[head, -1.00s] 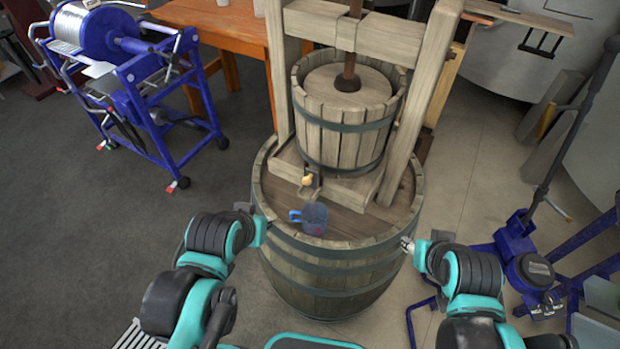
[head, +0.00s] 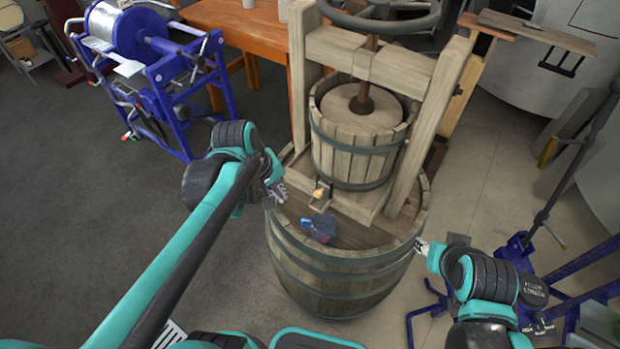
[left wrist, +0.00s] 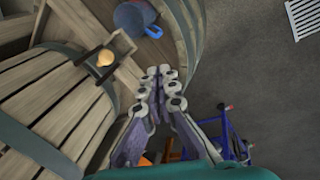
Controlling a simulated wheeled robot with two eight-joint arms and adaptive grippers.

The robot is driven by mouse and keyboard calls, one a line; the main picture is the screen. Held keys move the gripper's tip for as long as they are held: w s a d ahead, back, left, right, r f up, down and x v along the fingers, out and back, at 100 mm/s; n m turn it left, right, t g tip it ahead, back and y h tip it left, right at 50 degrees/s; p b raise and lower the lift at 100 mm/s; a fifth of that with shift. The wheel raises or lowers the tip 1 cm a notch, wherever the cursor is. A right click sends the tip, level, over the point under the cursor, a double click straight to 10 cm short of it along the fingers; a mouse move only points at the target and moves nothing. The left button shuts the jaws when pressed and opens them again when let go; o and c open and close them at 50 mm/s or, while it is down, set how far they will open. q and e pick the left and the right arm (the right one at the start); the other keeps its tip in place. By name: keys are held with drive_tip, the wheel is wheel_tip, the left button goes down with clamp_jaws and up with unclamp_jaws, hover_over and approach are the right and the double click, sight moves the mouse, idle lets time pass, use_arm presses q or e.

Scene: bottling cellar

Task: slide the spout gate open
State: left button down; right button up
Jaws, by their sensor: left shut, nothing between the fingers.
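The spout gate, with its round tan knob (head: 319,192), sits at the front foot of the slatted press basket (head: 355,145). In the left wrist view the knob (left wrist: 106,58) lies at the upper left, on the dark-edged spout (left wrist: 118,48). My left gripper (head: 277,191) is left of the spout, above the barrel top's left edge. Its fingers (left wrist: 158,78) are shut and empty, apart from the knob. My right gripper (head: 422,246) is by the barrel's right side, too small to read its jaws.
A grey jug with a blue handle (head: 321,229) stands on the barrel top (head: 365,236) in front of the spout; it also shows in the left wrist view (left wrist: 132,16). The press frame's posts (head: 433,118) flank the basket. A blue-framed machine (head: 158,85) stands at the left.

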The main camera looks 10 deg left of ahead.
sight(320, 196)
use_arm(q)
drive_tip(key=w+a+r+n+g+h+p, duration=0.1)
drive_tip(key=w+n+g+h+p, duration=0.2)
drive_tip(key=w+n+p, duration=0.3)
drive_tip(key=shift+w+a+r+n+p, duration=0.35)
drive_tip(key=shift+n+p, duration=0.1)
drive_tip(key=shift+n, duration=0.55)
drive_tip(key=shift+f, duration=0.15)
drive_tip(key=d+f, duration=0.6)
drive_tip(key=shift+s+d+f+b, duration=0.15)
drive_tip(key=shift+s+f+b, duration=0.2)
drive_tip(key=shift+f+b, duration=0.05)
drive_tip(key=shift+d+r, duration=0.35)
drive_tip(key=shift+d, duration=0.05)
